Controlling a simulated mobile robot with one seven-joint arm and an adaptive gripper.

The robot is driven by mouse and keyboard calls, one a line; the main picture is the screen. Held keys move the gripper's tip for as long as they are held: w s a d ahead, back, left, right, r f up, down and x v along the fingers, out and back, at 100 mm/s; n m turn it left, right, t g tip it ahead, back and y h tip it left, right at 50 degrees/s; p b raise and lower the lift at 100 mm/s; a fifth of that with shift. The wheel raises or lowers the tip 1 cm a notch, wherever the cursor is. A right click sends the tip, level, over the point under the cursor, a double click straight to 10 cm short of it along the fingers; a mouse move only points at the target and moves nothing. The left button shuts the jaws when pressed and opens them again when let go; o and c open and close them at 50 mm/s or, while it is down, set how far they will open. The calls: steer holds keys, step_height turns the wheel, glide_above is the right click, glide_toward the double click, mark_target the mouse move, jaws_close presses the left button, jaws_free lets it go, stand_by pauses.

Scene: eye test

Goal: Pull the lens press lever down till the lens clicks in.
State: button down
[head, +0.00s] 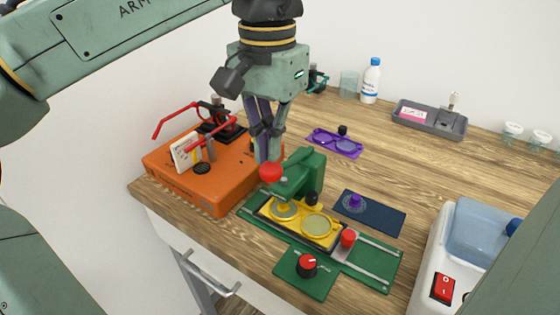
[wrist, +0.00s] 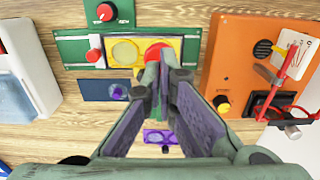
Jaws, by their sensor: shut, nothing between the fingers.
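The green lens press (head: 308,172) stands on a green base on the wooden table. Its lever ends in a red ball (head: 271,172) at the press's left, which also shows in the wrist view (wrist: 154,50). Below the press head a yellow frame holder (head: 285,222) with two round lens places lies on the base; it shows in the wrist view too (wrist: 125,50). My gripper (head: 268,158) points down with its fingers shut and empty. The fingertips (wrist: 162,58) are right at the red ball and partly cover it; I cannot tell whether they touch.
An orange box (head: 185,188) with red glasses parts stands close left. A red-marked dial (head: 307,264) and a red knob (head: 348,238) are in front. A blue mat (head: 385,218) with a purple knob (head: 355,202) lies right. A purple frame (head: 325,140) lies behind. A white tank (head: 450,245) stands front right.

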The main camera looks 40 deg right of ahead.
mark_target(271, 168)
steer(key=shift+f+b, duration=1.55)
steer(key=shift+f, duration=1.4)
stand_by(0.4)
steer(key=shift+r, duration=0.2)
steer(key=shift+r+p, duration=4.05)
steer(key=shift+r, duration=0.25)
